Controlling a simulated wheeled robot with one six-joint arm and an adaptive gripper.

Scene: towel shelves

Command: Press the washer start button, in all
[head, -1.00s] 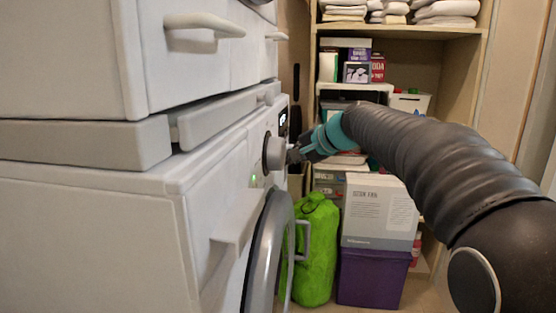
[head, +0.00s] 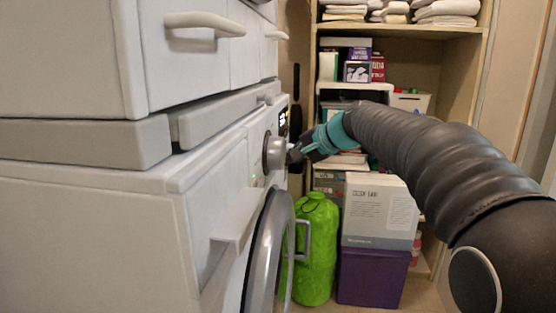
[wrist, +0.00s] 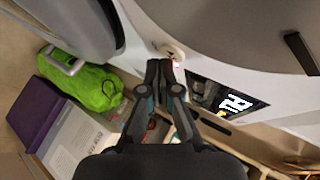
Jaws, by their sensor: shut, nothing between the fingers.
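No separate start button can be made out.
The washer's round door (head: 268,255) is below the panel. A stacked white appliance (head: 190,65) with a handle is above.

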